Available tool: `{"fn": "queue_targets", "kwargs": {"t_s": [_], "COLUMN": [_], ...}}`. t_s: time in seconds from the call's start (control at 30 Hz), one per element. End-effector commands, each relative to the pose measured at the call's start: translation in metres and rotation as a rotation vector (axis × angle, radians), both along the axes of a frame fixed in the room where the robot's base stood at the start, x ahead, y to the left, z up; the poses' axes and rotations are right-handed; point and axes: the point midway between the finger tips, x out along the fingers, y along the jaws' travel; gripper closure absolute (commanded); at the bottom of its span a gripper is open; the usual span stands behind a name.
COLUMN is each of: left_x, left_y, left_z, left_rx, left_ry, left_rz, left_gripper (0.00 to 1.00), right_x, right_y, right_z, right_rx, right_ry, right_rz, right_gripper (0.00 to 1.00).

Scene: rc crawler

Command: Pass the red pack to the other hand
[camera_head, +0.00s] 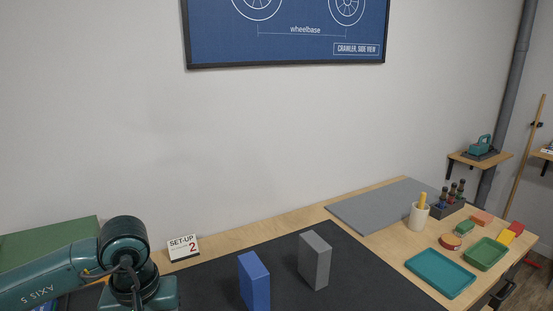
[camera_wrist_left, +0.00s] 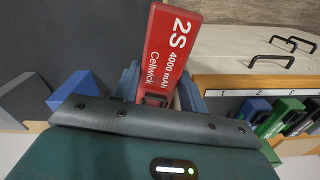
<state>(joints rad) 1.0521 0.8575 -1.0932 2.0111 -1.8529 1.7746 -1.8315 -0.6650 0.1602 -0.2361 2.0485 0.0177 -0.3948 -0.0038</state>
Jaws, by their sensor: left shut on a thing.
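The red pack (camera_wrist_left: 170,48), with white lettering "2S 4000 mAh Cellwick", is in the left wrist view. My left gripper (camera_wrist_left: 160,94) is shut on its lower end, with blue-grey fingers on both sides; the pack's far end sticks out beyond them. In the head view my left arm comes in at the lower left, but its gripper and the pack are out of frame. My right gripper is in neither view.
A blue block (camera_head: 254,281) and a grey block (camera_head: 315,261) stand on the dark mat (camera_head: 367,271). Teal (camera_head: 440,275) and green (camera_head: 487,254) trays and a cup (camera_head: 418,217) are at right. Coloured packs (camera_wrist_left: 278,117) sit in slots beside drawers with black handles (camera_wrist_left: 270,60).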

Motion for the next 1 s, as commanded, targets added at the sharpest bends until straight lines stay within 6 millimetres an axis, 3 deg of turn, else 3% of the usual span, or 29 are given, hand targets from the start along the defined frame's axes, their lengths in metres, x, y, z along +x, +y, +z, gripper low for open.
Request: {"fn": "queue_targets", "kwargs": {"t_s": [0.2, 0.57, 0.77, 1.0], "left_x": [-0.011, -0.011, -0.003, 0.009], "left_y": [-0.012, -0.025, -0.071, -0.140], "left_z": [-0.002, 0.000, 0.010, 0.023], "left_rx": [-0.007, -0.009, -0.010, -0.006], "left_ry": [0.003, 0.003, 0.000, 0.000], "left_rz": [-0.229, -0.277, -0.302, -0.334], "left_gripper": [0.90, 0.90, 0.90, 0.90], "right_x": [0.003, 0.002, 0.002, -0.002], "right_y": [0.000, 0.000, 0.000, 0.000], "right_z": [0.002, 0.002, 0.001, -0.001], "right_rx": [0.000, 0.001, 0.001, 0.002], "right_ry": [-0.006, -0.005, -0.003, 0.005], "right_rz": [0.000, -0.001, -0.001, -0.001], "right_gripper": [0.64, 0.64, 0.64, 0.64]}}
